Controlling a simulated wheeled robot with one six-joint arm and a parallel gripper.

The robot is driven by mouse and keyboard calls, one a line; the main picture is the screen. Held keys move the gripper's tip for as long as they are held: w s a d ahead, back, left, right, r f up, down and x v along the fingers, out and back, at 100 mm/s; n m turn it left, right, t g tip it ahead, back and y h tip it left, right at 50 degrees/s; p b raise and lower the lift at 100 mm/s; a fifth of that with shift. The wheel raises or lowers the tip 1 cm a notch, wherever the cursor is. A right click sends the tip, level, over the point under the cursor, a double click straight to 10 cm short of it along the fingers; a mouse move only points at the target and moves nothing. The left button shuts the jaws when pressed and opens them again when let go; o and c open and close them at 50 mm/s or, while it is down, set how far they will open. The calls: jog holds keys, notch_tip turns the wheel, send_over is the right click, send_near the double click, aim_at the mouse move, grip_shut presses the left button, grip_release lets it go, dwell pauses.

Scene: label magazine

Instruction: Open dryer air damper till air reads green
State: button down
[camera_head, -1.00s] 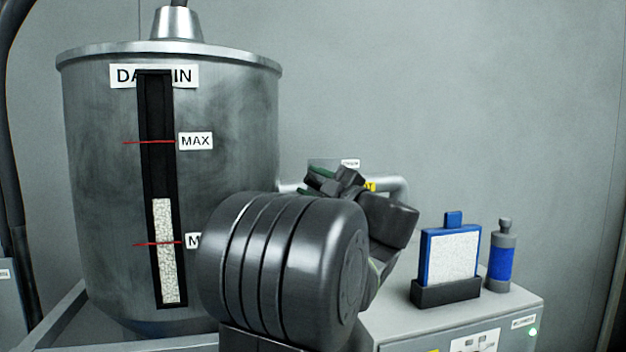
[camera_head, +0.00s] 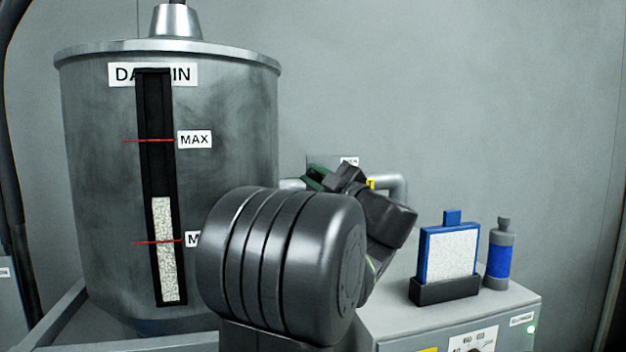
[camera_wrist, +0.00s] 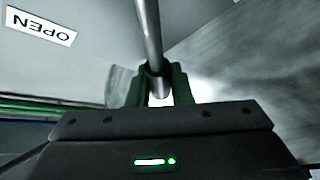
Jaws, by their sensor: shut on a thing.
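In the wrist view, a grey metal rod (camera_wrist: 149,40), apparently the damper handle, runs down between the green fingers of my gripper (camera_wrist: 160,92), which is shut on it. A white OPEN label (camera_wrist: 40,25) shows upside down to the left of the rod. In the head view, my gripper (camera_head: 330,178) is at the pipe (camera_head: 398,183) behind my arm; my wrist hides most of the handle. The dryer cabinet (camera_head: 400,322) has a small lit green lamp (camera_head: 532,330) at its right. I cannot tell whether this lamp is the air reading.
A large metal bin (camera_head: 95,200) with MAX and lower level marks stands on the left. A blue-framed filter (camera_head: 449,252) in a dark holder and a blue-grey cylinder (camera_head: 499,258) stand on the cabinet top. The wall behind is plain.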

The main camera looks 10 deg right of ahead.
jog(key=c, duration=1.3)
grip_release()
jog(key=b+v, duration=0.4)
jog(key=v, duration=1)
jog(key=shift+w+a, duration=0.1)
jog(key=p+x, duration=0.3)
jog(key=x, duration=0.9)
jog(key=shift+w+r+p, duration=0.15)
jog(key=shift+p, duration=0.25)
jog(key=shift+w+a+r, duration=0.1)
jog(key=shift+w+a, duration=0.3)
jog(key=shift+w, duration=0.2)
